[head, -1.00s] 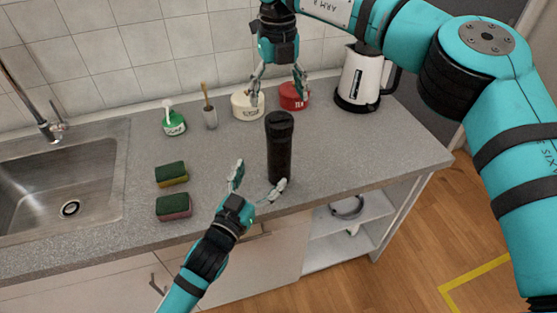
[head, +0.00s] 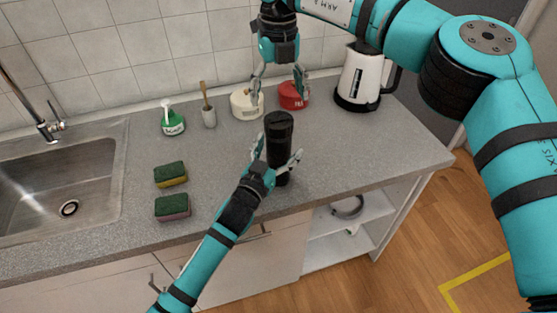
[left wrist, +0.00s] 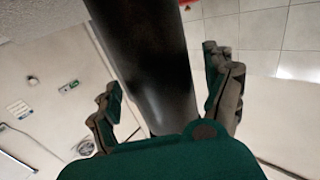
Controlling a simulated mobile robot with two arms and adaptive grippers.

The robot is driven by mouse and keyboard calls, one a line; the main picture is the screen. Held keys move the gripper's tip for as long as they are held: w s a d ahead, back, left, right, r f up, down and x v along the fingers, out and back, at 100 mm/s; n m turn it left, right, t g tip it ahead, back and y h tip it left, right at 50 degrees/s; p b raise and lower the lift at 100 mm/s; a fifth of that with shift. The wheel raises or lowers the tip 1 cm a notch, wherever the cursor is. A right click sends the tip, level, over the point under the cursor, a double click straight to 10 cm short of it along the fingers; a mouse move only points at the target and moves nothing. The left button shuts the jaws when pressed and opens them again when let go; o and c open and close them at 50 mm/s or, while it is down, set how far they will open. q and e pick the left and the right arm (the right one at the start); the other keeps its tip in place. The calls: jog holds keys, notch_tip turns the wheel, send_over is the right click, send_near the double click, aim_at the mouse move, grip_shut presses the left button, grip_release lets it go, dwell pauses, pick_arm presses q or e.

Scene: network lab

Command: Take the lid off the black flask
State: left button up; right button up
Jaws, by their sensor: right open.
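The black flask (head: 280,128) stands upright on the grey counter, its dark lid (head: 279,117) on top. My left gripper (head: 277,154) is open, with its fingers on either side of the flask's body. In the left wrist view the flask body (left wrist: 148,60) stands between the two spread fingers (left wrist: 165,100), with gaps visible on both sides. My right gripper (head: 279,82) is open and empty, pointing down above and behind the flask, near the two tins. The lower front of the flask is partly hidden by my left gripper.
Two sponges (head: 171,174) lie beside the sink (head: 62,185). The counter right of the flask is clear.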

aim_at(279, 120)
pick_arm(q)
jog(key=shift+f, duration=0.1)
grip_shut()
pick_arm(e)
jog(key=m, duration=1)
jog(key=shift+m, duration=0.3)
jog(key=m, duration=1.1)
jog(key=shift+d+f+m, duration=0.1)
jog(key=shift+f+m, duration=0.35)
jog(key=shift+m, duration=0.05)
jog(key=shift+f, duration=3.6)
